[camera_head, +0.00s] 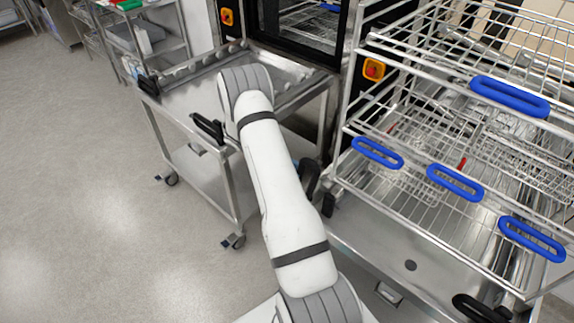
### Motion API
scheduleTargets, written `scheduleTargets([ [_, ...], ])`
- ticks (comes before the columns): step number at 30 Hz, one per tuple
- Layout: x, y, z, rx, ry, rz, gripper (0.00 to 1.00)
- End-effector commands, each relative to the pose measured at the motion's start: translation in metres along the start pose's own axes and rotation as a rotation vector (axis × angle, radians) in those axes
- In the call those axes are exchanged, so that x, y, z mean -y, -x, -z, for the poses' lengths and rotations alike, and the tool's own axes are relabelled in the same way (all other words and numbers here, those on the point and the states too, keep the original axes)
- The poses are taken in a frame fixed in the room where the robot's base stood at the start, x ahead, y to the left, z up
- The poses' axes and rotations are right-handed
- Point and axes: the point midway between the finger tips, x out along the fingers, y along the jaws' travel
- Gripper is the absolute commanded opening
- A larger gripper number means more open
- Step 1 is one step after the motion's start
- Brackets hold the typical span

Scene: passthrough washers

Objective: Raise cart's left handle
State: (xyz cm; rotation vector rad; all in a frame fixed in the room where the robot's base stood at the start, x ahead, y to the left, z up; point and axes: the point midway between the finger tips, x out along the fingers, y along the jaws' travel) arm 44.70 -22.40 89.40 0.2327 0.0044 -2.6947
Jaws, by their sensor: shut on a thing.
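A steel cart (372,240) stands at the right under wire racks. Its left handle, a black grip (328,204), shows at the cart's left front corner and looks upright. The cart's right handle (478,309) is black and sits low at the bottom right. My arm reaches up the middle and folds back, so my forearm is hidden behind my upper arm. The dark end of my wrist and my gripper (322,190) show partly just right of the arm, at the left handle. My gripper is shut on that handle; its fingers are hard to make out.
A second steel cart (178,102) with black handles (208,128) stands at the left of my arm. Wire racks with blue handles (378,153) overhang the right cart. Grey floor (80,200) is open at the left.

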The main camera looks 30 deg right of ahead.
Motion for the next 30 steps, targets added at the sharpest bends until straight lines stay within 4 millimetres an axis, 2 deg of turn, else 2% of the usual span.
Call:
scheduleTargets([
  [13,0.003,0.002,0.004,0.005,0.004,-0.016,0.0],
  [14,0.003,0.003,0.004,0.005,0.004,-0.017,0.21],
  [21,0.004,0.004,0.003,0.006,0.004,-0.019,0.41],
  [30,0.005,0.008,0.003,0.007,0.003,-0.021,0.42],
])
